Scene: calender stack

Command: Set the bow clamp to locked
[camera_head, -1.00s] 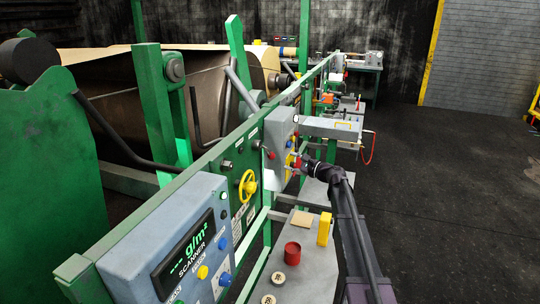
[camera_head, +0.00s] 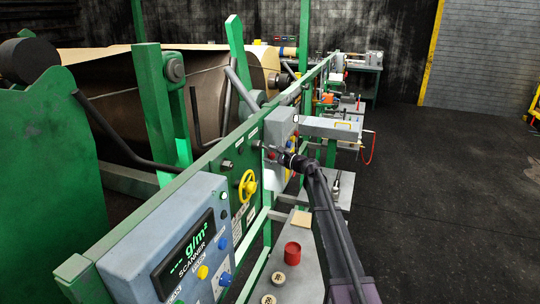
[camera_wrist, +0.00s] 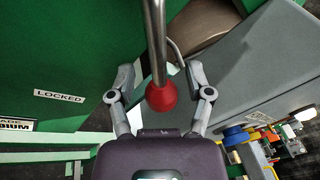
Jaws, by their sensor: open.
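The bow clamp lever is a metal rod (camera_wrist: 155,40) with a red ball knob (camera_wrist: 162,97) in the wrist view. A white LOCKED label (camera_wrist: 59,96) is on the green panel to its left. My gripper (camera_wrist: 160,76) is open, with one finger on each side of the lever as seen in the wrist view. I cannot tell whether either finger touches it. In the head view my gripper (camera_head: 272,153) is at the green panel, beside the grey control box (camera_head: 281,135), and hides most of the knob there.
A yellow handwheel (camera_head: 247,186) and the scanner box (camera_head: 170,240) are on the near side of the green frame. A grey shelf below bears a red cup (camera_head: 292,251) and a tan block (camera_head: 301,218). The dark floor (camera_head: 440,200) to the right is clear.

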